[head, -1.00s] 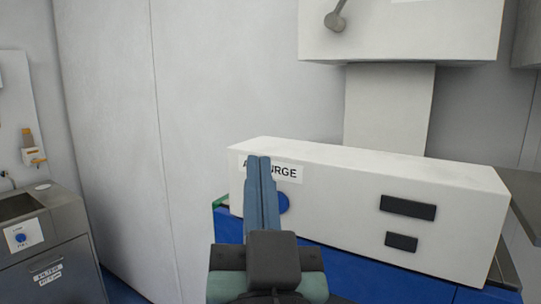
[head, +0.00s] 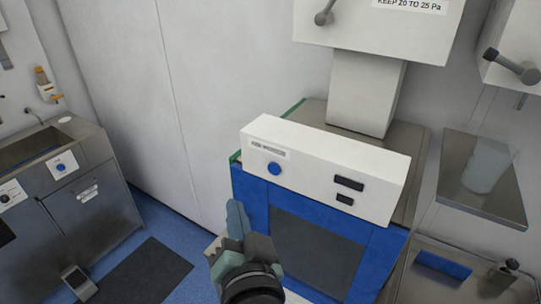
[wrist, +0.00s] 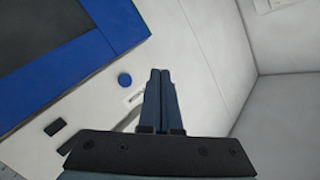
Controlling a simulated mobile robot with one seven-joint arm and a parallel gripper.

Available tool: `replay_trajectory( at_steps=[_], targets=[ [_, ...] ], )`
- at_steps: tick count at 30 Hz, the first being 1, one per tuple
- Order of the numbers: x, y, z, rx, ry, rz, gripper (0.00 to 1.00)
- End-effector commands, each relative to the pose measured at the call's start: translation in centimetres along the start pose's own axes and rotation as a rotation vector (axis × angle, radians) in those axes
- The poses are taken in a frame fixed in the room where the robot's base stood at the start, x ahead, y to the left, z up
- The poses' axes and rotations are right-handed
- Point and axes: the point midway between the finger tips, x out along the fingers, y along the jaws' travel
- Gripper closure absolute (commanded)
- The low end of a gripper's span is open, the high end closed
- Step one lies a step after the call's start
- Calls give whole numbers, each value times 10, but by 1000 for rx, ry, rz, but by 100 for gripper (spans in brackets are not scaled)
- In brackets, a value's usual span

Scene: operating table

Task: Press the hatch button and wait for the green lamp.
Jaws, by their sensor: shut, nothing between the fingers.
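A white box-shaped panel (head: 330,160) carries a round blue button (head: 274,169) below a small label, too small to read now. The button also shows in the wrist view (wrist: 125,80), just left of the fingertips. Two dark rectangles, an upper one (head: 349,184) and a lower one (head: 345,200), sit right of the button. I see no lit green lamp. My gripper (head: 236,205) is shut and empty, below and left of the button in the head view. In the wrist view its closed fingers (wrist: 160,72) point toward the panel; no contact with the button shows.
The panel stands on a blue-fronted unit (head: 248,196) with a dark window (head: 318,249). At left, a steel cabinet with a sink (head: 97,140) has another blue button (head: 60,167). A metal shelf (head: 500,205) is at right. A dark mat (head: 145,271) lies on the blue floor.

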Motion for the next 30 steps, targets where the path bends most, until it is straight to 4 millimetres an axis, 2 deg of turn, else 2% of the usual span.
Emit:
replay_trajectory(
  at_steps=[16,30],
  targets=[
    [3,3,-1,9,-8,4,100],
    [45,34,-31,8,-7,5,100]
  ],
)
